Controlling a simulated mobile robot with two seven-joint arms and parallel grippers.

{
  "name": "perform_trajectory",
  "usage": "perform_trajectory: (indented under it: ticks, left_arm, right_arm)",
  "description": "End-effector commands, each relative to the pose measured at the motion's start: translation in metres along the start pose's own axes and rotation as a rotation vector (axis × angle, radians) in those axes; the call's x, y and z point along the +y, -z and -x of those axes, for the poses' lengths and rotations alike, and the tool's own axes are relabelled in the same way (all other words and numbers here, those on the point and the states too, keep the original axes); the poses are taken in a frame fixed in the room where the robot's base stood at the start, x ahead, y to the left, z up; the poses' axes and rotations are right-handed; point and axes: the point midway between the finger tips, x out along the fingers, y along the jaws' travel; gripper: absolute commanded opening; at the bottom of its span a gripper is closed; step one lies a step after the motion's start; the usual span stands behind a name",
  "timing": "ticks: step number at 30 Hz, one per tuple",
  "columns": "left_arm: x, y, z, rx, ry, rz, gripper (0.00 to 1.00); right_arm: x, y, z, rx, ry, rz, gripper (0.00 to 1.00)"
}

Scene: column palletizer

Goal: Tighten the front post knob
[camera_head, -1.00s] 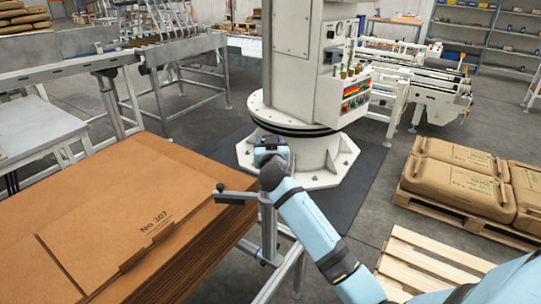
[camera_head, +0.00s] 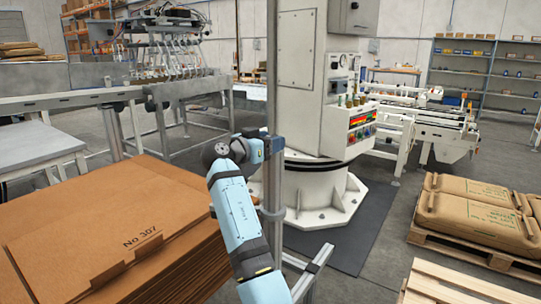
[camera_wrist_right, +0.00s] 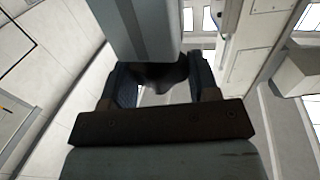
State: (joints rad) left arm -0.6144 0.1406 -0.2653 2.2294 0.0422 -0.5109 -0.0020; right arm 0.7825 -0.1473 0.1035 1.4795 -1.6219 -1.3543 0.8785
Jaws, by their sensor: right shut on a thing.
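The front post (camera_head: 272,60) is a slim grey upright pole beside the cardboard stack, running up out of the top of the head view. My right gripper (camera_head: 264,146) is at the post, at about mid-height of the head view. In the right wrist view, its two dark fingers (camera_wrist_right: 165,80) are on either side of a dark rounded thing, seemingly the knob (camera_wrist_right: 160,75). The gripper is shut on it. A grey block-like part (camera_wrist_right: 140,28) hides much of the knob there. The knob cannot be made out in the head view. My left gripper is not in view.
A stack of brown cardboard sheets (camera_head: 110,220) lies left of my right arm. A white machine column (camera_head: 315,80) on a round base stands behind the post. Sacks on a pallet (camera_head: 470,212) are at the right. Dark floor mat (camera_head: 355,235) lies clear between.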

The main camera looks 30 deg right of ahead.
Motion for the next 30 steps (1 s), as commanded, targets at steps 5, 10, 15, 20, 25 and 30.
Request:
perform_trajectory:
  ticks: [5, 10, 15, 20, 25, 30]
  left_arm:
    - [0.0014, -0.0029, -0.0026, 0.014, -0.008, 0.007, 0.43]
    - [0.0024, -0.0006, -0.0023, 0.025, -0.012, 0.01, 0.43]
    - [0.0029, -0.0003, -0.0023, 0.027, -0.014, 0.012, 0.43]
    - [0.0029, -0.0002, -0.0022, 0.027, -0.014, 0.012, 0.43]
    - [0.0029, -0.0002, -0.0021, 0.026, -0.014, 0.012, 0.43]
    - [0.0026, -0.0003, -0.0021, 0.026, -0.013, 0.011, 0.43]
  right_arm:
    - [-0.0015, -0.0015, -0.0005, 0.0, -0.086, 0.0, 0.31]
    - [-0.0021, -0.0004, -0.0007, 0.001, -0.132, 0.001, 0.31]
    - [-0.0021, 0.0001, -0.0009, 0.0, -0.151, 0.0, 0.31]
    - [-0.002, 0.0006, -0.001, 0.0, -0.154, 0.0, 0.31]
    - [-0.0019, 0.0007, -0.0011, 0.0, -0.153, 0.0, 0.31]
    - [-0.002, 0.0007, -0.0011, 0.001, -0.152, 0.0, 0.8]
